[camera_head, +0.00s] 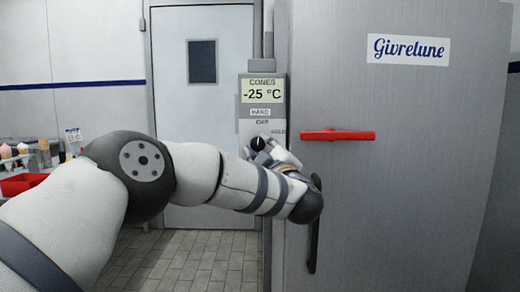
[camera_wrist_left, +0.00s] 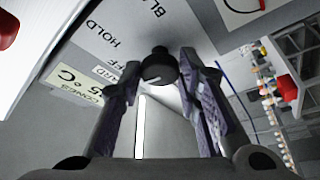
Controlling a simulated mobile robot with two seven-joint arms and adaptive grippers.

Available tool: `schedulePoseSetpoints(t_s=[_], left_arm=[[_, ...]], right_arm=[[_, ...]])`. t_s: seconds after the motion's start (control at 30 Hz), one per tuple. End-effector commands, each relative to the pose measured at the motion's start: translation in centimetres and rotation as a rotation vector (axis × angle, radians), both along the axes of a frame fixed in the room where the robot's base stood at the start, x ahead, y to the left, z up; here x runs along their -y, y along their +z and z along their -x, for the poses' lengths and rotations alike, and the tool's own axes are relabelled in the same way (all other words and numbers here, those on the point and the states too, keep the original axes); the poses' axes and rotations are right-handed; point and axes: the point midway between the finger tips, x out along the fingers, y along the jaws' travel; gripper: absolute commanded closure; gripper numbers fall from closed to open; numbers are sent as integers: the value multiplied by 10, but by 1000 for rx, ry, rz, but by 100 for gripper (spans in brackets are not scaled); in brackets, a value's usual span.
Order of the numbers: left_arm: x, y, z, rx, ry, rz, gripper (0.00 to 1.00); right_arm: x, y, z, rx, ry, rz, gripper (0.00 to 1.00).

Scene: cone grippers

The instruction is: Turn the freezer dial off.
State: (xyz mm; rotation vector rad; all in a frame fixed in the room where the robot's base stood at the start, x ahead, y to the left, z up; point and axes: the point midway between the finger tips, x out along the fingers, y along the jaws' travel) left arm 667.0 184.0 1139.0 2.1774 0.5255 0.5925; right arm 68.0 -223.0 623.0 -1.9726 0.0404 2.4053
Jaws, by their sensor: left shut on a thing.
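The dial (camera_head: 258,143) is a small black knob on the grey control panel (camera_head: 246,133) at the freezer's left edge. Above it, the panel's display (camera_head: 262,91) reads CONES -25 °C, with HARD, OFF and HOLD labels around the knob. My left gripper (camera_head: 264,149) is at the knob, and its wrist covers the lower panel. In the left wrist view the knob (camera_wrist_left: 158,68) sits between the two fingers of my left gripper (camera_wrist_left: 160,62), which is shut on it. A pale mark shows on the knob, but I cannot tell which label it points to. My right gripper is not in view.
The grey freezer door (camera_head: 420,180) carries a red handle (camera_head: 338,135) just right of the panel and a black handle (camera_head: 313,240) lower down. A white door (camera_head: 203,110) stands behind. Shelves with cones and a red bin (camera_head: 22,184) are at left.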

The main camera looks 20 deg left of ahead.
Motion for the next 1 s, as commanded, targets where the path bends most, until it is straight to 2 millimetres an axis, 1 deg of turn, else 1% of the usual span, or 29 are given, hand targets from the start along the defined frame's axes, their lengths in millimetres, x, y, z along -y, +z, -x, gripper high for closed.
schedulePoseSetpoints(t_s=[0.2, 0.37, 0.9, 0.93, 1.0], left_arm=[[1, 0, -1, 24, -2, 94, 97], [2, 0, -1, 34, -2, 133, 97], [2, 0, -1, 41, -3, 152, 97], [2, 0, -1, 41, -3, 152, 62], [2, 0, -1, 41, -3, 151, 49]], right_arm=[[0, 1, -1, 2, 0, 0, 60], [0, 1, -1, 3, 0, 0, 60], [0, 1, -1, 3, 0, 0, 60], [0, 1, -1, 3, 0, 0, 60], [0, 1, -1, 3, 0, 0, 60]])
